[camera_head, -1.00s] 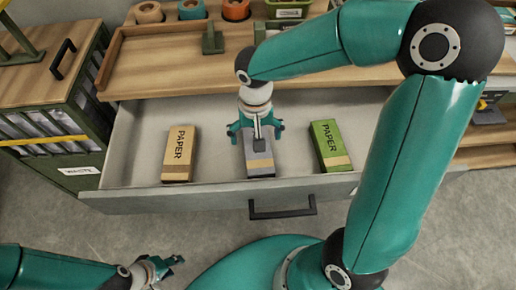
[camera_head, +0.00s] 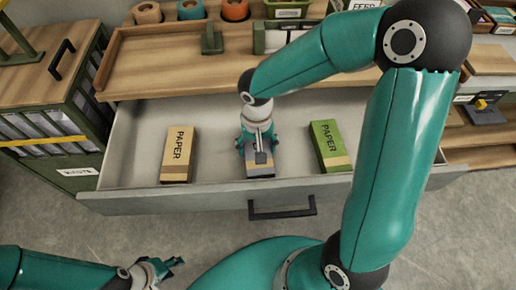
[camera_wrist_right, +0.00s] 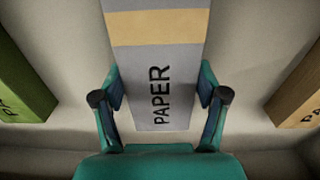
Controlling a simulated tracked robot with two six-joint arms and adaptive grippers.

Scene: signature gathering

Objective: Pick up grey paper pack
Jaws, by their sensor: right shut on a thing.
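The grey paper pack (camera_head: 260,171) lies in the open drawer, between two other packs, mostly hidden under my right gripper (camera_head: 257,148) in the head view. In the right wrist view the grey pack (camera_wrist_right: 160,60) shows a yellowish band and the word PAPER. My right gripper (camera_wrist_right: 160,105) has one finger on each side of the pack and is shut on it. My left gripper (camera_head: 172,268) is at the lower left, outside the drawer, and looks open and empty.
A tan paper pack (camera_head: 178,150) lies left in the drawer (camera_head: 220,198) and a green paper pack (camera_head: 328,143) lies right. The wooden desktop (camera_head: 160,75) is behind. A waste cabinet (camera_head: 60,125) stands at left.

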